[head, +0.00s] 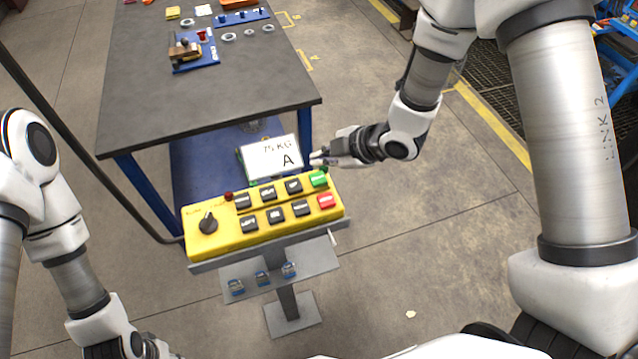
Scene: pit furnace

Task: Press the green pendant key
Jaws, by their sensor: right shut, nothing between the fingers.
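The yellow pendant box (225,236) sits on a grey stand in the middle of the head view. Its green key (318,178) is at the top right corner, above a red key (325,201). Several black keys and a black rotary knob (208,223) fill the rest of its face. My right gripper (316,159) is shut and empty, just behind and above the green key, its fingers pointing left. It looks close to the key, but I cannot tell whether they touch. My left gripper (150,350) is at the bottom left edge, mostly cut off.
A white card (271,157) reading "75 KG A" stands behind the box by my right fingertips. A dark-topped table (200,110) with a blue fixture (195,50) lies beyond. A shelf with several padlocks (262,278) hangs below the box.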

